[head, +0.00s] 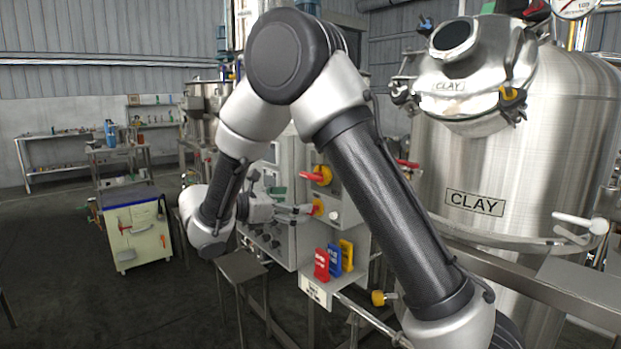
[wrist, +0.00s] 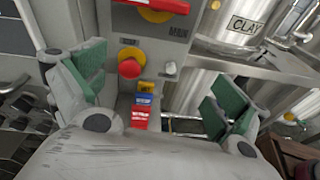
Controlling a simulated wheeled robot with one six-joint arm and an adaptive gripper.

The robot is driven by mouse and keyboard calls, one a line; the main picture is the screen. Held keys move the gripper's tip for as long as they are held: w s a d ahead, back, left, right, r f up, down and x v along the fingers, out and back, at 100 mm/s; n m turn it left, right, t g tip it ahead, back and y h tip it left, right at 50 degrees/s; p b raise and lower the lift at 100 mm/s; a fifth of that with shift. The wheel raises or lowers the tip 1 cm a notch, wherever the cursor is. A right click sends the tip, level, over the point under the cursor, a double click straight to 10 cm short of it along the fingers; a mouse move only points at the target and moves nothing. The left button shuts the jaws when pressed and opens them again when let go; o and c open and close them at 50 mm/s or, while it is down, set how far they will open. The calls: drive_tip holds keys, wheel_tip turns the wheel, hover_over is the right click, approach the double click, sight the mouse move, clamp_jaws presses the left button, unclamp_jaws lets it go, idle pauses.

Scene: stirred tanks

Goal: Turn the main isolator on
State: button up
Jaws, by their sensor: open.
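The main isolator is a red handle on a yellow disc (head: 320,175) on the front of a grey panel box. In the wrist view the red handle (wrist: 158,5) lies roughly level at the top edge, partly cut off, above a label that seems to read "MAIN". My gripper (head: 288,203) is in front of the panel, a little below and left of the handle in the head view. In the wrist view my gripper (wrist: 158,85) has its green-padded fingers wide apart with nothing between them. The handle is above the fingers, apart from them.
A red mushroom button on yellow (wrist: 130,68) sits below the isolator, beside a pale knob (wrist: 171,69). Red, blue and yellow tags (head: 334,258) stand on a shelf below. The steel CLAY tank (head: 540,150) and its rails are at right. Open floor (head: 60,270) is at left.

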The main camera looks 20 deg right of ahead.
sight(308, 177)
wheel_tip(308, 177, up, 6)
drive_tip(key=w+a+f+n+t+h, duration=0.1)
drive_tip(key=w+n+t+h, duration=0.1)
drive_tip(key=shift+g, duration=0.3)
drive_tip(key=x, duration=0.7)
drive_tip(key=shift+d+r, duration=0.25)
drive_tip(key=shift+d, duration=0.05)
drive_tip(key=shift+s, duration=0.1)
drive_tip(key=shift+c, duration=0.4)
drive_tip(key=c, duration=0.9)
